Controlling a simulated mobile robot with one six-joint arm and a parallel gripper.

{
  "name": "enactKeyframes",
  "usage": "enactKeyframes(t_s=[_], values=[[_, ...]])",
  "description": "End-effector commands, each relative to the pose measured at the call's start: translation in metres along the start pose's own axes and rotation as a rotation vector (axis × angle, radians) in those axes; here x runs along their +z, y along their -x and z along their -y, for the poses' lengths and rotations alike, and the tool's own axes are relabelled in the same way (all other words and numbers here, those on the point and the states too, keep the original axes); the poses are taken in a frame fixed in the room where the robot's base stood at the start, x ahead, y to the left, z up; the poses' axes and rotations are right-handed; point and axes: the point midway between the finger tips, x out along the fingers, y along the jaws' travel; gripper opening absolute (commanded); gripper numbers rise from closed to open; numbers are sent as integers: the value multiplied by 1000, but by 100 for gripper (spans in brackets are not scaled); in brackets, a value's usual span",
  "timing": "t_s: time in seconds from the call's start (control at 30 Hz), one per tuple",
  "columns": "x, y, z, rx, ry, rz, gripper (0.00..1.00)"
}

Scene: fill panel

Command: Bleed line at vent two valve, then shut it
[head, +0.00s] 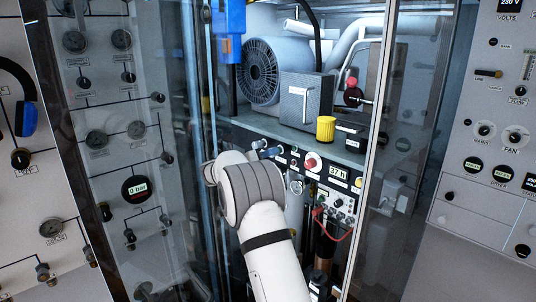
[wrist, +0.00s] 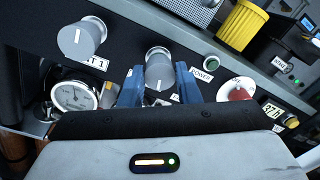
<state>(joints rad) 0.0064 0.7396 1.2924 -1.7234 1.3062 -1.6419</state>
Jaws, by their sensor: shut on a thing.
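My gripper (wrist: 160,84) has its blue fingers on either side of a grey round knob (wrist: 159,70) with a white pointer line, and is shut on it. The label under this knob is mostly hidden by the fingers, so I cannot read its name. A similar grey knob (wrist: 82,38) stands to its left, with a partly hidden label ending in "T 1". Its white line is close to upright in the wrist view. A round white gauge (wrist: 75,96) sits below that left knob.
A red button (wrist: 237,89) and a yellow ribbed cap (wrist: 243,25) are to the right of the gripper. The cap also shows in the head view (head: 325,129). A "37 h" display (head: 338,172) and red cable (head: 333,234) are close by. Glass and cabinet posts flank my arm.

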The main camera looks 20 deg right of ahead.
Motion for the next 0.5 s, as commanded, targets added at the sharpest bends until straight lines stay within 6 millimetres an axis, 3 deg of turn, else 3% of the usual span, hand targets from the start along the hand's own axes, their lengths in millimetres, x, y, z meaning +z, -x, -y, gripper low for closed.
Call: enactKeyframes(t_s=[0.5], values=[[0, 0, -1, -6, 480, 28, 7]])
